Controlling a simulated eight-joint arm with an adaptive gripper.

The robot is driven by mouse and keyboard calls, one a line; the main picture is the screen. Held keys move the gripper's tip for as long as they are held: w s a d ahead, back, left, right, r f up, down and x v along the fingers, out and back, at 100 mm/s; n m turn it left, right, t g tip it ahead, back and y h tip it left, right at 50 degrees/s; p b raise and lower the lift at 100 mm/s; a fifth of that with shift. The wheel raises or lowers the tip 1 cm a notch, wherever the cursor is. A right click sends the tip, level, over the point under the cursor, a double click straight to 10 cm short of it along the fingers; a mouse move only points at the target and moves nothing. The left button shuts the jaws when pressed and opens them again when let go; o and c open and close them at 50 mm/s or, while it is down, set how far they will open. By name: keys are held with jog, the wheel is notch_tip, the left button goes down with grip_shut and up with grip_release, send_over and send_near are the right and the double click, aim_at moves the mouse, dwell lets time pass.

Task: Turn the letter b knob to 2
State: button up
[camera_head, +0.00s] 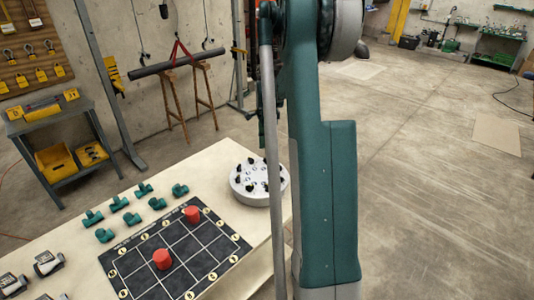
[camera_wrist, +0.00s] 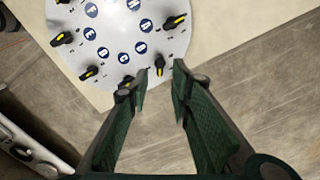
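The round white knob plate (camera_wrist: 110,72) fills the upper left of the wrist view, with black knobs around its rim and blue letter discs inside. The letters are small and tilted, so I cannot tell surely which knob is b. A knob with a yellow stripe (camera_wrist: 175,21) sits at the plate's right. Others show at the left (camera_wrist: 62,39) and lower left (camera_wrist: 88,73). My gripper (camera_wrist: 162,70) is open at the plate's lower right edge. A small dark, yellow-marked piece, perhaps a knob, shows between its fingertips.
The pale table (camera_head: 225,165) also carries a black grid board (camera_head: 170,250) with two red pieces (camera_head: 192,214), several green pipe fittings (camera_head: 130,218) and grey devices (camera_head: 48,263) at lower left. Concrete floor (camera_head: 440,180) right of the table is open.

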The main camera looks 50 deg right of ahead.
aim_at(266, 159)
jog(key=shift+r, duration=2.85)
jog(key=shift+a, duration=0.1)
jog(key=s+a+r+n+t, duration=0.15)
jog(key=a+r+n, duration=0.25)
jog(key=a, duration=0.6)
jog(key=s+a+r+n+t+h, duration=0.1)
jog(key=s+a+r+n, duration=0.3)
jog(key=a, duration=0.6)
jog(key=s+a+r+n+t, duration=0.1)
jog(key=a+r+n, duration=0.3)
jog(key=a, duration=0.6)
jog(key=s+a+f+n+t+y, duration=0.1)
jog(key=s+a+n+t, duration=0.2)
jog(key=s+a+n, duration=0.9)
jog(key=shift+s+a+f+t, duration=0.4)
jog(key=shift+s+a, duration=2.85)
jog(key=shift+a, duration=2.05)
